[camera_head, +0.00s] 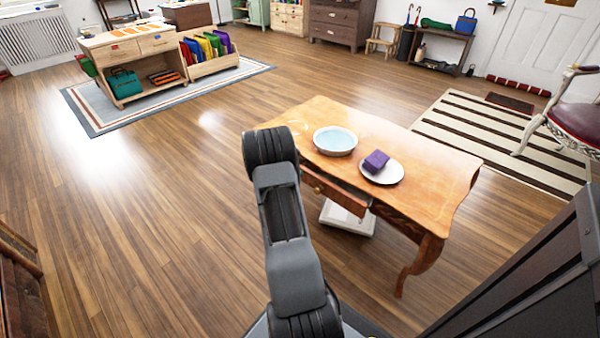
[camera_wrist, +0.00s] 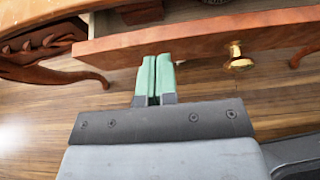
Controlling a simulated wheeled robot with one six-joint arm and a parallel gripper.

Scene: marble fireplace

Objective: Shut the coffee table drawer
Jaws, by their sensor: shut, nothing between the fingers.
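The wooden coffee table (camera_head: 435,170) stands right of centre in the head view. Its drawer (camera_head: 336,188) sticks out from the long near side, and part of it is hidden behind my arm. In the wrist view the drawer front (camera_wrist: 195,44) spans the picture, with a brass knob (camera_wrist: 238,60) right of my fingers. A dark gap shows behind the drawer front's top edge. My gripper (camera_wrist: 155,62), with green fingers, is shut and empty, its tips at the drawer front's lower edge, left of the knob. I cannot tell whether they touch. My gripper is hidden in the head view.
A bowl (camera_head: 335,141) and a plate (camera_head: 382,173) with a purple block (camera_head: 376,160) stand on the table top. A white object (camera_head: 347,218) is on the floor under the drawer. A striped rug (camera_head: 500,145) lies behind. Wooden floor (camera_head: 150,210) is clear at left.

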